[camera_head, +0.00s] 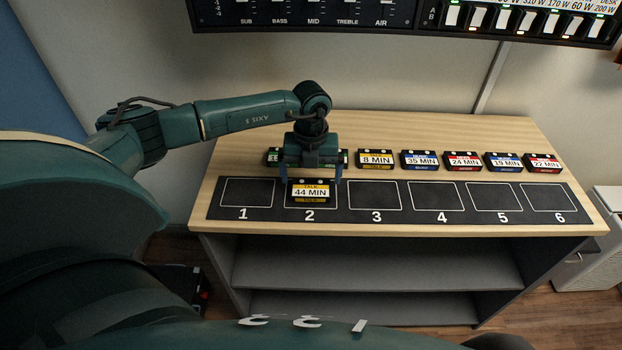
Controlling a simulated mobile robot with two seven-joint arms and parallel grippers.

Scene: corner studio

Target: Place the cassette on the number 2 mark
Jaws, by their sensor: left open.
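A cassette (310,191) with a yellow label reading "44 MIN" lies in the number 2 mark (310,207) of the black strip. My left gripper (310,178) is open, its fingers pointing down just behind and above this cassette, one finger to each side. I cannot tell whether the fingers touch it. The gripper partly hides one or more green-edged cassettes (273,157) in the back row. My right gripper is not in view.
The black strip (395,222) has marks 1 to 6; marks 1, 3, 4, 5 and 6 are bare. Several cassettes stand in a row behind it, among them "8 MIN" (376,159) and "22 MIN" (541,163). The wooden tabletop (420,128) is clear at the back.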

